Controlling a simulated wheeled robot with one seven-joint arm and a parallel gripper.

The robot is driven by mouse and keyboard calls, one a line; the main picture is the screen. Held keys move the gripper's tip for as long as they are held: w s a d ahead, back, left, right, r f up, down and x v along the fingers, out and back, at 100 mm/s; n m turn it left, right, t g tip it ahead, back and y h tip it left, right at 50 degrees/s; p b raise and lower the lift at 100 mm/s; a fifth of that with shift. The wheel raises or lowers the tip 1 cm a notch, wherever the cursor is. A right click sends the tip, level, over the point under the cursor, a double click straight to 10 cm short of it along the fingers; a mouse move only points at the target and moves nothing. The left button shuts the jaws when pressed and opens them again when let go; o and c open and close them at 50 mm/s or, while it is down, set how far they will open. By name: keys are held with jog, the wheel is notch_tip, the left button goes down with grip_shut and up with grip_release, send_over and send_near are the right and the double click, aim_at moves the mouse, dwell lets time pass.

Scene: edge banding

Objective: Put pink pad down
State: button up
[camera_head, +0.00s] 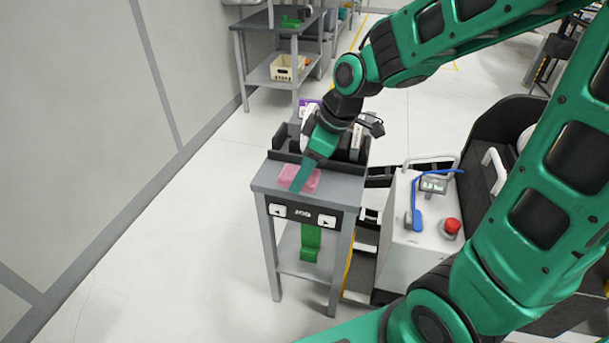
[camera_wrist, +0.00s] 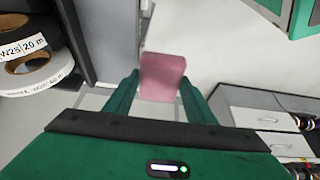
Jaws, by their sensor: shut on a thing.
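The pink pad (camera_head: 311,181) is held at the fingertips of my gripper (camera_head: 299,178). In the head view it shows against the front part of the grey table top (camera_head: 268,178). In the wrist view the pink pad (camera_wrist: 162,75) sits between the two green fingers of my gripper (camera_wrist: 160,82), with light floor showing around it. My gripper is shut on the pad and points downward. I cannot tell the height of the pad over the table. Part of the pad is hidden by a finger in the head view.
Dark dividers (camera_head: 283,150) stand at the back of the table top. Tape rolls (camera_wrist: 30,58) show at the left in the wrist view. A white cart with a red button (camera_head: 451,226) stands right of the table. A shelf with a cream crate (camera_head: 290,67) is behind.

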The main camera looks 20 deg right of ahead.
jog(key=w+d+f, duration=0.1)
jog(key=w+f, duration=0.1)
jog(key=w, duration=0.1)
jog(key=w+d+f, duration=0.2)
jog(key=w, duration=0.1)
jog(key=w+d+f, duration=0.2)
jog(key=w, duration=0.1)
jog(key=shift+w+d+f, duration=0.15)
jog(key=shift+w+f, duration=0.15)
jog(key=shift+f, duration=2.05)
jog(key=shift+f, duration=0.1)
jog(key=o, duration=0.9)
jog(key=shift+o, duration=0.2)
jog(key=shift+w, duration=0.1)
jog(key=v, duration=1.2)
jog(key=s+d+r+m+g+h, duration=0.1)
jog(key=s+d+m, duration=0.3)
jog(key=s, duration=0.5)
jog(key=s+d+m+g+h, duration=0.1)
jog(key=s+d+m, duration=0.3)
jog(key=s+m, duration=0.3)
jog(key=s+d+r+m+h, duration=0.1)
jog(key=s+d+m, duration=0.3)
jog(key=s, duration=0.8)
jog(key=shift+s+d+r+m+g+h, duration=0.15)
jog(key=shift+d+r+m+g+h, duration=0.2)
jog(key=shift+m, duration=0.75)
